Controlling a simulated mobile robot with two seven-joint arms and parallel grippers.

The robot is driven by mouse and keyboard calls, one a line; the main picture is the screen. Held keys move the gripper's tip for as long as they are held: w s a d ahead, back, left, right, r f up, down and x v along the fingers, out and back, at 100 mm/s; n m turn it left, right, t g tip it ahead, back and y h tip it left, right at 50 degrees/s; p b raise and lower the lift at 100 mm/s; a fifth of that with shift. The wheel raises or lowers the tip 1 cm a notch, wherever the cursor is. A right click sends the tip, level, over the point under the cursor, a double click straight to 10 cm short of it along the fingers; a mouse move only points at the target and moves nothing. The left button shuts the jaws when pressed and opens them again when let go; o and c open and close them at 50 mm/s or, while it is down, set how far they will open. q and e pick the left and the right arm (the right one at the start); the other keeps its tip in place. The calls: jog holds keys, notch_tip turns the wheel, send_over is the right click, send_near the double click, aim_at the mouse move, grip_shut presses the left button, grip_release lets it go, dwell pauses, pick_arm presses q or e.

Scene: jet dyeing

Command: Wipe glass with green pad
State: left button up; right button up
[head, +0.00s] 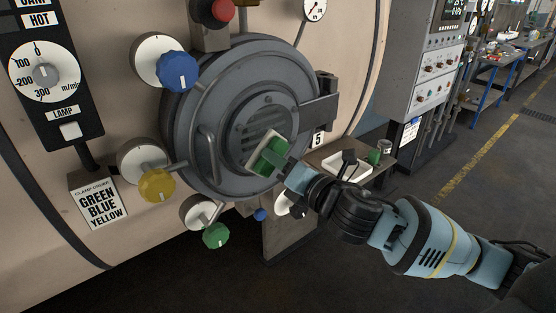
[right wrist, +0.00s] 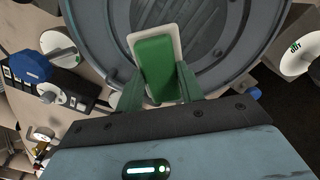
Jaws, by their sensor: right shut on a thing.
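The green pad (head: 268,155) with a pale backing is in my right gripper (head: 280,161), in front of the round glass (head: 252,125) of the grey machine door. In the right wrist view the pad (right wrist: 157,66) sits between the two green fingers of the right gripper (right wrist: 160,88), which are shut on it. The pad covers the lower right part of the glass in the head view. I cannot tell whether the pad touches the glass. The visible part of the glass is dark with lighter streaks. My left gripper is not in view.
Blue (head: 176,70), yellow (head: 157,185) and green (head: 216,235) knobs stick out around the door, and a door handle (head: 208,155) is on its left.

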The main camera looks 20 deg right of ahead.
jog(key=v, duration=0.3)
dwell(0.5)
dwell(0.4)
